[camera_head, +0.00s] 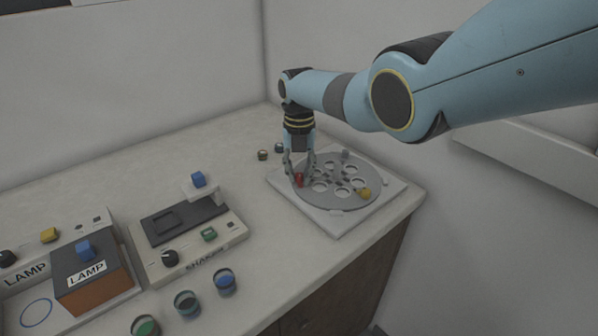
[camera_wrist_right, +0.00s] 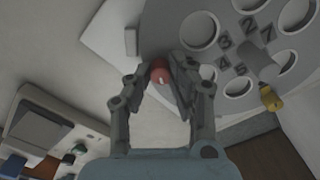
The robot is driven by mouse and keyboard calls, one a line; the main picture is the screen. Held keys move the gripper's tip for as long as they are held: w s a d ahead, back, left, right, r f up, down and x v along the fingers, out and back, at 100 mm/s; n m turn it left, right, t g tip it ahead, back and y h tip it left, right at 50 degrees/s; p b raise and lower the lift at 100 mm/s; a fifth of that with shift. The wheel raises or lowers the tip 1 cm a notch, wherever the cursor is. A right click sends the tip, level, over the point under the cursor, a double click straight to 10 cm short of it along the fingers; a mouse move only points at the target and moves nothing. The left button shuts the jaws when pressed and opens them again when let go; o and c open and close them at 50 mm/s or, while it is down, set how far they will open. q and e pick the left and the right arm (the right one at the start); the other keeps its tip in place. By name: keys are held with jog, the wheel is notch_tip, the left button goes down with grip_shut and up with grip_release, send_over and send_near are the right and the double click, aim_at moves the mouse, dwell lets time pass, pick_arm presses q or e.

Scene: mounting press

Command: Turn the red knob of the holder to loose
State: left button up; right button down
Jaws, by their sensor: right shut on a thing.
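The holder (camera_head: 355,198) is a round grey disc with several round holes, lying on a white square plate at the right end of the counter. Its red knob (camera_head: 299,180) sits at the disc's left edge. My right gripper (camera_head: 300,176) points down over that edge, with its fingers shut on the red knob. In the right wrist view the red knob (camera_wrist_right: 160,73) shows between the two fingertips (camera_wrist_right: 166,80), with a small white mark on it. The fingers hide part of the knob. My left gripper is not in view.
Two small pots (camera_head: 263,155) stand behind the gripper. The SHAPER device (camera_head: 190,240), LAMP box (camera_head: 92,275) and several small jars (camera_head: 187,303) stand to the left.

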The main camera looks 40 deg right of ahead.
aim_at(299, 175)
jog(key=c, duration=1.2)
grip_release()
jog(key=shift+r, duration=0.1)
notch_tip(299, 175, up, 12)
jog(key=shift+f, duration=0.1)
